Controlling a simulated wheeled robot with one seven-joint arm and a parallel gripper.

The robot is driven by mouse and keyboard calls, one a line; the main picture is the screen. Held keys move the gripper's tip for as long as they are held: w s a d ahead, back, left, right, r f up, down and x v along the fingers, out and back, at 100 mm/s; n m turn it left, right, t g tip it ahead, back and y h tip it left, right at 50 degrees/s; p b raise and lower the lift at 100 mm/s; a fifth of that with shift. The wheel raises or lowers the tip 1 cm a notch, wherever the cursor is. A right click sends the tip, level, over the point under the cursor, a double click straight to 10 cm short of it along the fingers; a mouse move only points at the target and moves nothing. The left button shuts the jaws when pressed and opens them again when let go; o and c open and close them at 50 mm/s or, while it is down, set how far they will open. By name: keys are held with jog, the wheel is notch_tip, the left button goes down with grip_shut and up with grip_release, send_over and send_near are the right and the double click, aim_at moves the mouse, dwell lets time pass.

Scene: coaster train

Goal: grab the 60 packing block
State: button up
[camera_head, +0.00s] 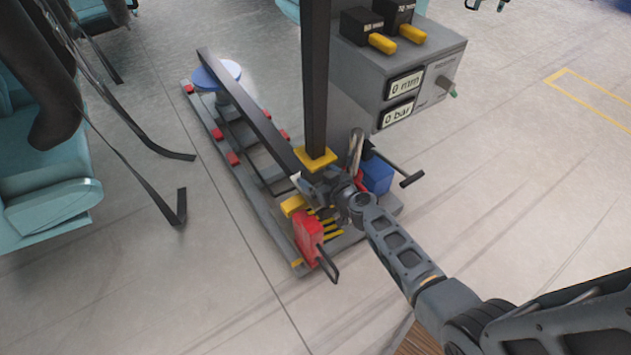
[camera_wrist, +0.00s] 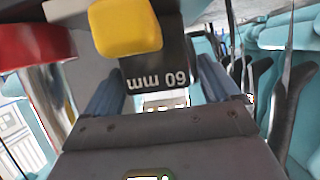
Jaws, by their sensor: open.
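The 60 packing block (camera_wrist: 160,76) is dark with an upside-down "60 mm" label and a yellow handle (camera_wrist: 125,27), at the top middle of the wrist view. My gripper (camera_wrist: 158,90) is open, with one finger on each side of the block. I cannot tell if either finger touches it. In the head view my gripper (camera_head: 308,188) is low over the front of the grey wheeled rig. A yellow piece (camera_head: 293,205) beside it may be the block's handle. The rest of the block is hidden there by my gripper.
A black post (camera_head: 315,80) with a yellow collar rises beside my gripper. A grey console (camera_head: 440,60) bears two more yellow-handled blocks (camera_head: 362,28). Teal seats (camera_head: 45,205) are at left; floor is clear at right.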

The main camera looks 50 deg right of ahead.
jog(key=shift+w+d+f, duration=0.15)
jog(key=shift+w+f, duration=0.1)
jog(key=shift+w, duration=0.3)
jog(key=shift+c, duration=0.3)
jog(key=c, duration=1.5)
jog(key=shift+r, duration=0.1)
jog(key=shift+c, duration=0.4)
jog(key=shift+r, duration=0.1)
